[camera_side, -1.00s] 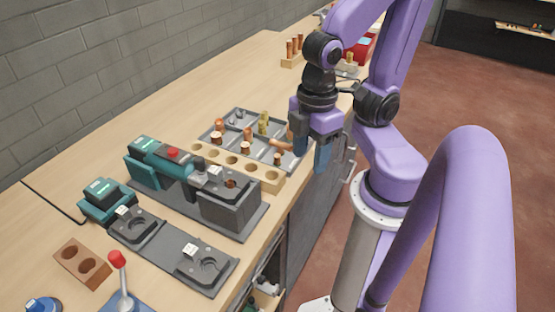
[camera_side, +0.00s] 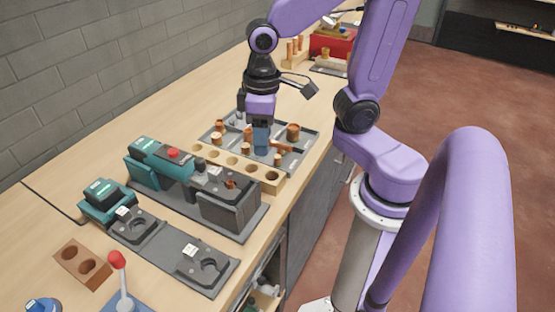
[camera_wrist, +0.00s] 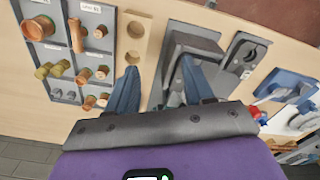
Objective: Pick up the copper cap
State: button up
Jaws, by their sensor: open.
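Several small copper pieces lie in the compartments of a grey tray (camera_side: 301,151); I cannot tell for sure which one is the copper cap. In the side view, a larger copper piece (camera_side: 293,132) stands at the tray's right and a small copper piece (camera_side: 245,148) near its front. In the wrist view, short copper pieces (camera_wrist: 102,72) and a wide copper cup (camera_wrist: 38,28) show in the tray, left of the fingers. My gripper (camera_wrist: 160,88) is open and empty, and it also shows above the tray in the side view (camera_side: 259,138). It hides part of the tray.
A wooden strip with holes (camera_side: 232,163) runs along the tray's front edge. A grey block fixture (camera_side: 229,210) with a teal tool (camera_side: 160,162) stands nearer. A wooden rack with copper tubes (camera_side: 292,50) and a red box (camera_side: 328,43) are behind.

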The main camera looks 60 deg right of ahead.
jog(key=w+d+m, duration=0.2)
jog(key=w+m, duration=0.4)
jog(key=m, duration=1.7)
send_over(278, 156)
jog(key=f, duration=1)
jog(key=shift+w+a+f, duration=0.25)
jog(key=shift+s+d+f, duration=0.1)
jog(key=shift+s+f, duration=0.05)
jog(key=shift+f, duration=0.75)
jog(key=shift+s+f, duration=0.1)
jog(key=shift+f, duration=1.65)
